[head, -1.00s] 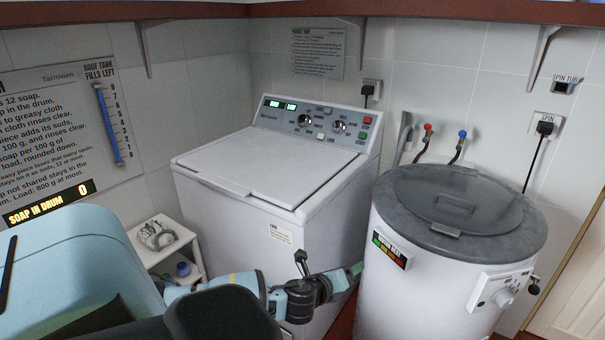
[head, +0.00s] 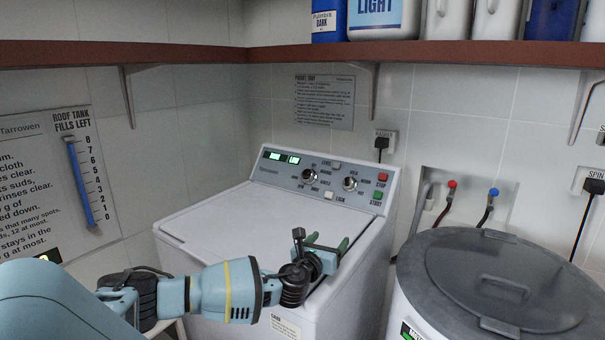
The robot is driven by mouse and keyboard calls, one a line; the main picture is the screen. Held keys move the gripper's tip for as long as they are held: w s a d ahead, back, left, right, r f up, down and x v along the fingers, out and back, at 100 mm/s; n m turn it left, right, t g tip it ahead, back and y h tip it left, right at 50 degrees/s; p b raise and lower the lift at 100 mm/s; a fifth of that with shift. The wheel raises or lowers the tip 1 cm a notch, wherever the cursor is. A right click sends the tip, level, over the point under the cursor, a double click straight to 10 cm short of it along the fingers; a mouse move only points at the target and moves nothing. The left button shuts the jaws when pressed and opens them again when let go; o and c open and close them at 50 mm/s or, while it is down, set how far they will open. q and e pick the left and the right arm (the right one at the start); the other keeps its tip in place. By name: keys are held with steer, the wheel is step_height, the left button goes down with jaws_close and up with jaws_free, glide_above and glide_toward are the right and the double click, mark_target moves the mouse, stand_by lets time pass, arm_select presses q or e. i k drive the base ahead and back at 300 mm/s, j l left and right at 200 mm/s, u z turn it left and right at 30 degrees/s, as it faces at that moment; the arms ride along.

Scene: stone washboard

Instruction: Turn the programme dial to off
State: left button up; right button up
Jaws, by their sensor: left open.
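The white washing machine (head: 235,215) has a grey control panel (head: 270,172) along its back edge. Two round dark dials with pale pointers sit on the panel: a left dial (head: 310,176) ringed by several small labels, and a right dial (head: 350,183). The label text is too small to read surely, so which is the programme dial and its setting I cannot tell for certain. My left gripper (head: 328,241) is open and empty above the front right part of the machine's top, apart from the dials and nearer to me. My right gripper is out of view.
A red STOP button (head: 383,177) and a green START button (head: 377,196) are right of the dials. A pale LOCK button (head: 328,195) sits between them. A grey-lidded spin tub (head: 430,262) stands right. A brown shelf (head: 450,54) runs above.

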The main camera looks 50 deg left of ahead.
mark_target(309, 176)
steer(key=i+j, duration=0.1)
steer(key=j, duration=0.25)
steer(key=i+j, duration=0.15)
steer(key=j, duration=0.2)
steer(key=i+j, duration=0.1)
steer(key=j, duration=0.25)
steer(key=i+j, duration=0.1)
steer(key=j, duration=0.25)
steer(key=i+j, duration=0.15)
steer(key=j, duration=0.2)
